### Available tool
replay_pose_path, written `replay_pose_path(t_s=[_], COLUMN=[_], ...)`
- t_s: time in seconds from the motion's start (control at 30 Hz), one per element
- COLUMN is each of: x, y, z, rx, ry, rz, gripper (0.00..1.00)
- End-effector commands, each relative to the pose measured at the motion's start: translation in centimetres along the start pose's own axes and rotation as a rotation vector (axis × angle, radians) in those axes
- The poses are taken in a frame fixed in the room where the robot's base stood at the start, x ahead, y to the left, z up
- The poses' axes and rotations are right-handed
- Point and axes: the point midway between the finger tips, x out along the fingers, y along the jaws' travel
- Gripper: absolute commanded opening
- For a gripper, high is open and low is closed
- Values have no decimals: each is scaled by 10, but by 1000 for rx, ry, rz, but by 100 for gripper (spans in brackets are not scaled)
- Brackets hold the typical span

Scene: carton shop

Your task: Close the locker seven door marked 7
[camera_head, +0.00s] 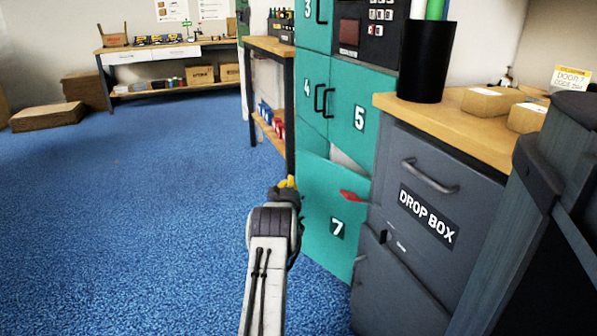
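The locker door marked 7 (318,212) is teal and stands ajar at the bottom of the teal locker. A pale gap (348,163) shows above its slanting top edge. A white 7 on a dark plate is on its lower right part. My gripper (288,184) is at the door's left edge, near its upper part, with a bit of yellow at its tip. My arm hides part of it, and I cannot tell whether it touches the door or whether its fingers are open.
A grey drop box cabinet (425,213) with a wooden top stands close right of the door. A red piece (353,196) sticks out by the door's right side. Locker doors 4 (311,92) and 5 (350,122) are above. A wooden shelf unit (270,45) stands behind. Blue floor (150,220) is clear at left.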

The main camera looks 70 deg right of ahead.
Motion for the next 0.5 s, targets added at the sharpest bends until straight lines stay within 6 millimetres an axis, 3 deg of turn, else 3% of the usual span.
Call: replay_pose_path(t_s=[0.3,0.5], x=[1,1], y=[-2,-2], z=[5,8], rx=[-677,-1016], ry=[-24,-30], rz=[-17,-30], gripper=[0,0])
